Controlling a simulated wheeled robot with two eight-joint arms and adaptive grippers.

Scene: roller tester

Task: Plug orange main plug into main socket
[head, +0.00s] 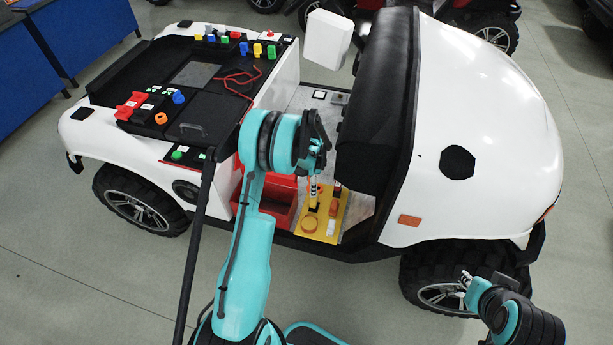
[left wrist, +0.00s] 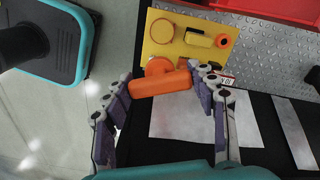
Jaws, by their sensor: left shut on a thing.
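In the left wrist view my left gripper (left wrist: 162,82) is shut on the orange main plug (left wrist: 160,83), a thick orange bar held crosswise between the fingertips. A rounder orange part (left wrist: 158,66) shows just behind the bar; I cannot tell if it belongs to the plug or the panel. Beyond is the yellow panel (left wrist: 152,50) with several fittings, including an orange ring with a dark centre (left wrist: 222,41). Which fitting is the main socket is unclear. In the head view my left gripper (head: 318,158) is above the yellow panel (head: 324,222). My right gripper (head: 464,284) is beside the front wheel.
The panel lies in the white vehicle (head: 480,120), next to a red bin (head: 282,212) and a metal plate (left wrist: 262,62). A black seat-like part (head: 376,100) stands close to my left gripper's right. The black bench (head: 215,108) carries coloured plugs and a red cable.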

